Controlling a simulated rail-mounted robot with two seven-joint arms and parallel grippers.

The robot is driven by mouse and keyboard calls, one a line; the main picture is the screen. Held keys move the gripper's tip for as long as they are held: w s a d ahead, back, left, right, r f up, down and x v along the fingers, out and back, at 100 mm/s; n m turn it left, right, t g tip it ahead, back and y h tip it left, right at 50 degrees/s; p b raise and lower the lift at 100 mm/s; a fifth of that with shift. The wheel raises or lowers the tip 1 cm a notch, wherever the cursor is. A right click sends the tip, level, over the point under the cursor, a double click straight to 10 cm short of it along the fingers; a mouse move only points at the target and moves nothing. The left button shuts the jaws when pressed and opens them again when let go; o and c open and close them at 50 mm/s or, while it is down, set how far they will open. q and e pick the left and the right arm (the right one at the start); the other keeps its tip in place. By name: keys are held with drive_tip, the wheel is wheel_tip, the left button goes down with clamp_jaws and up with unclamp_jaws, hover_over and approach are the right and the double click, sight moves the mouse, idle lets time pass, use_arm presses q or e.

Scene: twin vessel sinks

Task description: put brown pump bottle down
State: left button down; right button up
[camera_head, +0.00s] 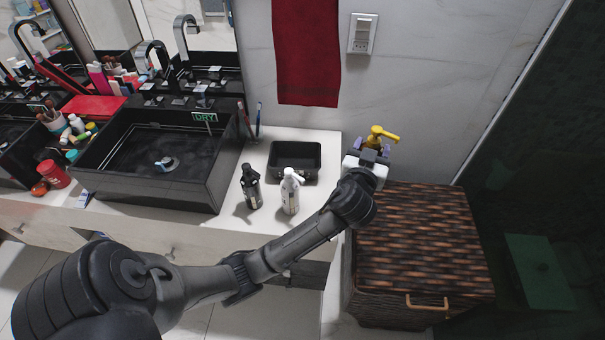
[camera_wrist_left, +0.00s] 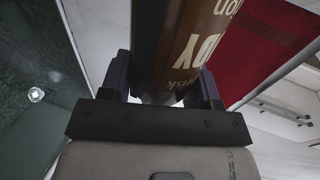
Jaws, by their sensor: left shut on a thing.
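My left gripper (camera_head: 374,155) is shut on the brown pump bottle, above the back of the woven basket near the wall. In the head view only the bottle's yellow pump head (camera_head: 380,134) shows clearly above the jaws; most of the body is hidden by my gripper. In the left wrist view the brown bottle (camera_wrist_left: 190,45) with pale lettering stands between the two fingers of my gripper (camera_wrist_left: 166,88). Its base is hidden, so I cannot tell whether it touches anything below. My right gripper is not in view.
The woven basket (camera_head: 425,240) has a clear lid. On the white counter (camera_head: 318,208) stand a black pump bottle (camera_head: 250,187), a white pump bottle (camera_head: 290,192) and a black tray (camera_head: 294,160). A black sink (camera_head: 150,165) is left; a red towel (camera_head: 306,55) hangs behind.

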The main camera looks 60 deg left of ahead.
use_arm(q)
drive_tip(key=a+f+n+g+y+b, duration=0.3)
drive_tip(key=a+n+g+y, duration=0.6)
drive_tip(key=a, duration=0.6)
drive_tip(key=n+g+h+b, duration=0.3)
drive_tip(key=n+g+b, duration=0.3)
drive_tip(key=g, duration=0.7)
hover_over(304, 144)
drive_tip(key=s+d, duration=0.3)
drive_tip(key=d, duration=0.2)
drive_tip(key=shift+f, duration=6.05)
drive_tip(key=shift+w+r, duration=0.1)
